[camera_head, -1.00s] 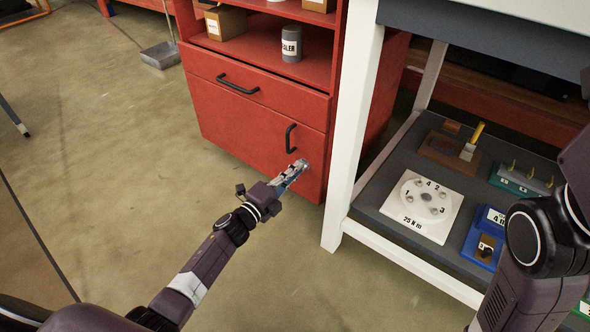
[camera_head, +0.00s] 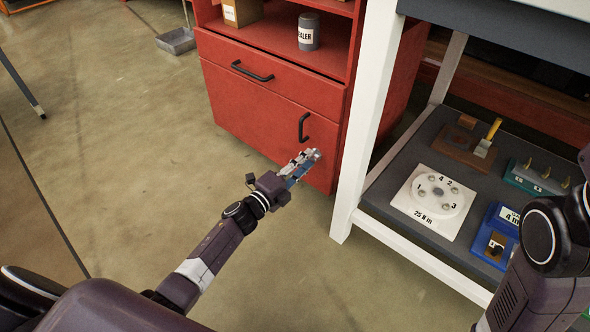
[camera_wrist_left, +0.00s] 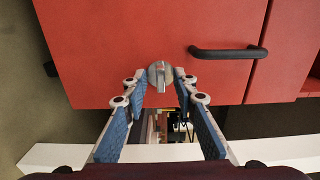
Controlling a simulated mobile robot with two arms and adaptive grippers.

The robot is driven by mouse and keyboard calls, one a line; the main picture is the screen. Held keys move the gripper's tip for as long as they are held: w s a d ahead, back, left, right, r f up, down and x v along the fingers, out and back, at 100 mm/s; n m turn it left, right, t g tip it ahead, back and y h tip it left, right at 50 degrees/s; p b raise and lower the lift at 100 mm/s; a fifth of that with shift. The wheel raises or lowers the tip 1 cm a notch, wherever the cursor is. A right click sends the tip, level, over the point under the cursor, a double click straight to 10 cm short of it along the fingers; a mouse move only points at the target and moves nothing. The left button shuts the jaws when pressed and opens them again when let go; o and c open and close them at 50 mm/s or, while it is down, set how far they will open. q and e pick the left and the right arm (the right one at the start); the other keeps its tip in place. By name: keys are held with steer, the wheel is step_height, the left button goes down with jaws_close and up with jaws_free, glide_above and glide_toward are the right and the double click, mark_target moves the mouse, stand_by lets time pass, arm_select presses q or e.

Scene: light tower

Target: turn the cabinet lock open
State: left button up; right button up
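The red cabinet (camera_head: 270,118) has a lower door with a black handle (camera_head: 303,127). The cabinet lock, a small grey knob (camera_wrist_left: 160,75), shows on the door in the left wrist view, beside the handle (camera_wrist_left: 228,52). My left gripper (camera_head: 312,156) is at the door's lower right, below the handle, and hides the lock in the head view. In the wrist view the left gripper (camera_wrist_left: 160,86) is open, its blue-padded fingers at either side of the knob. Contact with the knob cannot be told. My right gripper is out of view.
The white-legged bench (camera_head: 349,140) stands close to the right of the cabinet. Its grey lower shelf (camera_head: 385,192) holds a white numbered dial plate (camera_head: 412,211) and several small fixtures. The floor left of the cabinet is open.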

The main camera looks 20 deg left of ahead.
arm_select(q)
steer(key=v, duration=1.1)
steer(key=shift+s, duration=0.2)
steer(key=shift+a, duration=0.1)
